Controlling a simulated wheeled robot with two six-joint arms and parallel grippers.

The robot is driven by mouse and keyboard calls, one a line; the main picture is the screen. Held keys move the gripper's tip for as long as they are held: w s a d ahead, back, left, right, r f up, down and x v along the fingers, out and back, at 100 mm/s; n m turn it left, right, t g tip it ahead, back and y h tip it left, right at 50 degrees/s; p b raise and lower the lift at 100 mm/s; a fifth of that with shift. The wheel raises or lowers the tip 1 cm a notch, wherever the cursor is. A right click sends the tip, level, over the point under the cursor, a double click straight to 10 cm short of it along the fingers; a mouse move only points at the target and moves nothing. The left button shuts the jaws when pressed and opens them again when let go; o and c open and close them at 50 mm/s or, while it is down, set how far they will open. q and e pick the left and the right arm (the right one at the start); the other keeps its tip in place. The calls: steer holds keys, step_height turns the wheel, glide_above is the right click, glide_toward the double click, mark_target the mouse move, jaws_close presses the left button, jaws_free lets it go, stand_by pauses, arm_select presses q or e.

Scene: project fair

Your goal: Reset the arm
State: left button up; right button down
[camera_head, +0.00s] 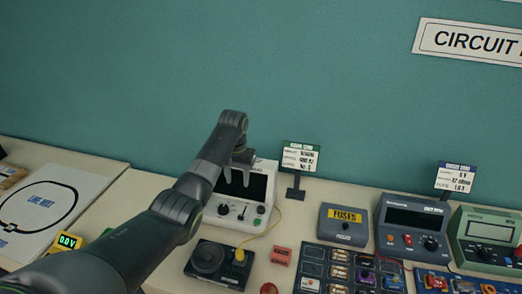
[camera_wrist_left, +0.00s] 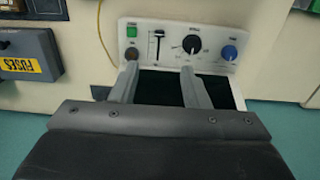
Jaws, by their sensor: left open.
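My left arm comes in from the left in the head view, and its gripper (camera_head: 238,174) is in front of the white instrument's dark screen. In the left wrist view the two fingers of my left gripper (camera_wrist_left: 156,85) are apart with nothing between them. The white instrument (camera_head: 238,222) with knobs stands on the table; its knob panel also shows in the left wrist view (camera_wrist_left: 213,58). Whether the fingers touch it I cannot tell. My right gripper is not in view.
A speaker box (camera_head: 217,264), a red block (camera_head: 281,255), a yellow-labelled fuses box (camera_head: 343,225) and a dark meter (camera_head: 411,225) crowd the table. A small sign (camera_head: 300,158) stands beside the white instrument. A teal wall (camera_head: 300,80) rises behind. A white board (camera_head: 50,210) lies at left.

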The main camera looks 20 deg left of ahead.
arm_select(q)
steer(key=shift+f, duration=0.1)
